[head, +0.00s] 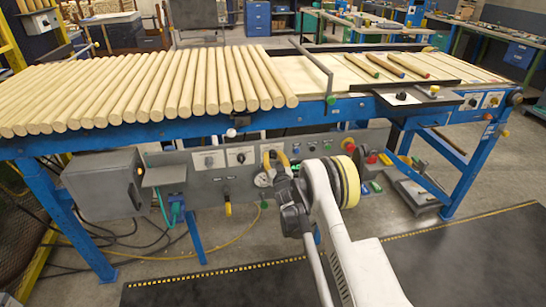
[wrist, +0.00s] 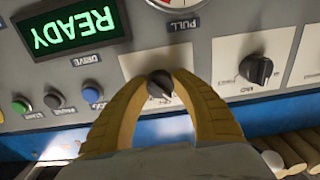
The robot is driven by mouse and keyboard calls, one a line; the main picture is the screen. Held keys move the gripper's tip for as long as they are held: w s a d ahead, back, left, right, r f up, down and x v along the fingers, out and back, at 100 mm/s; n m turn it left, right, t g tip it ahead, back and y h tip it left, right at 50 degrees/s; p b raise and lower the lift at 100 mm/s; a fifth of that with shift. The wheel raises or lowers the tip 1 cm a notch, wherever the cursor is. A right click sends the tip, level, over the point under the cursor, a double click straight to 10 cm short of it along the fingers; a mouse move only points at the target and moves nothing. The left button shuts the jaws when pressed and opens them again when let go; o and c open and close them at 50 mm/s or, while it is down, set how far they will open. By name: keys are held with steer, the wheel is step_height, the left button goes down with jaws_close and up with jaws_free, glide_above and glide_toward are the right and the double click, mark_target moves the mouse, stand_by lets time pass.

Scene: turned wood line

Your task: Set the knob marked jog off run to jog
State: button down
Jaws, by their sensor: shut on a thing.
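In the wrist view, which is upside down, a dark round knob (wrist: 158,84) stands on a pale plate of the control panel. My gripper (wrist: 163,82) has its two yellow fingers closed on this knob, one on each side. The fingers hide part of the knob and its plate, so I cannot read its marks or its setting. In the head view, my gripper (head: 271,158) is at the grey panel under the conveyor, and the held knob is hidden there.
A second black knob (wrist: 257,69) sits on a neighbouring pale plate. A lit green READY display (wrist: 70,30) and several push buttons, including a blue one (wrist: 92,94), are close by. A gauge (head: 263,180) is just below my gripper. Wooden rods (head: 150,88) lie above on the blue-framed line.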

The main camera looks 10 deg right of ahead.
steer(key=shift+n, duration=0.5)
steer(key=c, duration=1)
jaws_free()
steer(key=shift+c, duration=0.2)
steer(key=s, duration=0.7)
steer(key=shift+s, duration=0.2)
